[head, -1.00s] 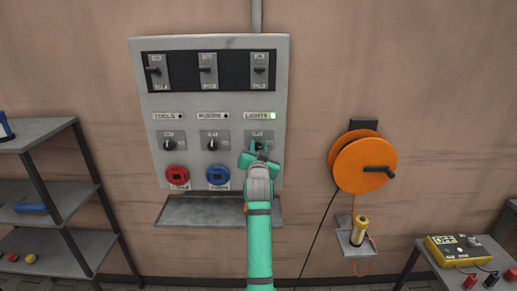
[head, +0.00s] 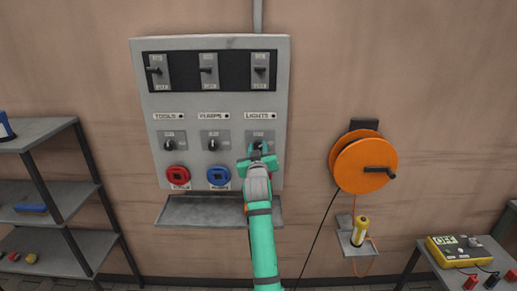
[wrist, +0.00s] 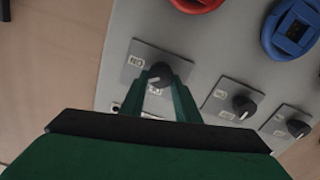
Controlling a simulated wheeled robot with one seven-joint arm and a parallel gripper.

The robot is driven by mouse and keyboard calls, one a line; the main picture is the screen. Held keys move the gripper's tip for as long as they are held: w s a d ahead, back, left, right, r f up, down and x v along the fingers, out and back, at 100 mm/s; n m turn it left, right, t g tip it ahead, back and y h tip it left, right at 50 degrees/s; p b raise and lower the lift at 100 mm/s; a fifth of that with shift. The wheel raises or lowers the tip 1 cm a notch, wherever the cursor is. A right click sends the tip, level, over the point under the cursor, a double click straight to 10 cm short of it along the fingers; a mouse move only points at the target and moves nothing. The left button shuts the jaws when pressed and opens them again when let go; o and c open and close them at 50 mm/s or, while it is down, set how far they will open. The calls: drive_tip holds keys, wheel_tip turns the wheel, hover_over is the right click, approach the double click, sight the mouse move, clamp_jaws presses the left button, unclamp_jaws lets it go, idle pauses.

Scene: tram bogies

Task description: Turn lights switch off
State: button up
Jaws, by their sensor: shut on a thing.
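The lights switch is a small black rotary knob on a grey plate, under the LIGHTS label (head: 257,116) at the right of the grey wall panel (head: 214,100). The lamp beside that label is dark. My gripper (head: 258,151) is at this switch in the head view and covers part of it. In the wrist view, the two green fingers of my gripper (wrist: 162,78) stand on either side of the lights switch knob (wrist: 160,74) and are shut on it. The knob's white pointer mark shows between the fingers.
The pumps knob (head: 213,144) and tools knob (head: 169,145) sit left of my gripper. Red (head: 178,174) and blue (head: 218,175) sockets are below them, above a grey ledge (head: 200,211). An orange cable reel (head: 358,162) hangs on the right.

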drive_tip(key=n, duration=0.5)
drive_tip(key=shift+f+n, duration=0.2)
drive_tip(key=shift+n, duration=0.1)
drive_tip(key=n, duration=0.5)
drive_tip(key=shift+a+f, duration=0.1)
idle(0.4)
drive_tip(key=o, duration=1.1)
drive_tip(key=shift+c, duration=0.2)
drive_tip(key=shift+a, duration=0.1)
drive_tip(key=s, duration=1.1)
drive_tip(key=shift+w, duration=0.1)
